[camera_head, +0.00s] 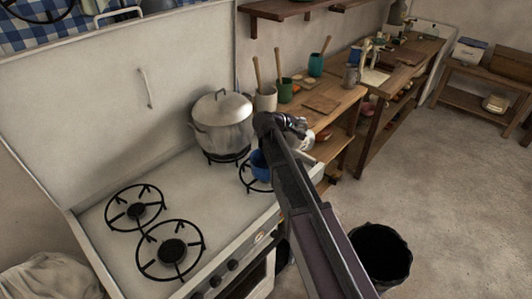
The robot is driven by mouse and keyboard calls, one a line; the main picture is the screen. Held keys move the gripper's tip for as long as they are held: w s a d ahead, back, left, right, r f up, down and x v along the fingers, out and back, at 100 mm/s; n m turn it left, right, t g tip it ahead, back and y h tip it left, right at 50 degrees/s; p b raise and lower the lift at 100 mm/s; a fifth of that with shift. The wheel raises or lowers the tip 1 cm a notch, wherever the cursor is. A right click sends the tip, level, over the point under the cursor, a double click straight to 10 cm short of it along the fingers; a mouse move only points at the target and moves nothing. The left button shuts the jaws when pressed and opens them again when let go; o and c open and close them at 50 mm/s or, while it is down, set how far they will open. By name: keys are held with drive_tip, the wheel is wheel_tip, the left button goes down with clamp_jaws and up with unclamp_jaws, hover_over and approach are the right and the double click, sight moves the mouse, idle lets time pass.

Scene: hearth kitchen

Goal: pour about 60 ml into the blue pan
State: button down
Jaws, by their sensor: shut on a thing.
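The blue pan (258,163) sits on the right-hand front burner of the white stove. My arm hides much of it, so its contents do not show. My gripper (300,128) is beyond the pan, up and to the right of it in the picture. It is shut on a pale vessel (304,143), only partly visible behind my arm. The vessel's tilt and its contents cannot be told.
A large lidded metal pot (222,124) stands on the back burner, left of my gripper. Two left burners (172,251) are empty. A wooden counter (345,98) with cups and utensils lies behind. A black bin (380,254) stands on the floor at right.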

drive_tip(key=shift+a, duration=0.1)
drive_tip(key=shift+s+a+r+n+t+h+b, duration=0.1)
drive_tip(key=shift+s+a+r+t+h+b, duration=0.1)
drive_tip(key=shift+a, duration=0.2)
drive_tip(key=shift+s+a+r+n+t+h+b, duration=0.15)
drive_tip(key=shift+a+r+h, duration=0.1)
drive_tip(key=shift+a, duration=0.2)
drive_tip(key=shift+s+a+r+n+t+h+b, duration=0.1)
drive_tip(key=shift+a+r+h+b, duration=0.1)
drive_tip(key=shift+a, duration=0.2)
drive_tip(key=shift+s+a+r+h+b, duration=0.2)
drive_tip(key=shift+a+r+h+b, duration=0.25)
drive_tip(key=shift+a, duration=0.1)
idle(1.8)
drive_tip(key=shift+d, duration=0.1)
drive_tip(key=shift+w+d+f+y+p, duration=0.1)
drive_tip(key=shift+d+y+p, duration=0.2)
drive_tip(key=shift+p, duration=0.2)
drive_tip(key=shift+g+y, duration=0.55)
drive_tip(key=shift+y, duration=0.35)
drive_tip(key=d, duration=0.1)
drive_tip(key=d+f+p, duration=0.1)
drive_tip(key=w+d+f, duration=0.1)
drive_tip(key=shift+w+d, duration=0.1)
drive_tip(key=shift+d, duration=0.15)
drive_tip(key=shift+w+d+f+m+g+y, duration=0.1)
drive_tip(key=shift+d+f+m+g+y, duration=0.15)
drive_tip(key=shift+f+m+y, duration=0.3)
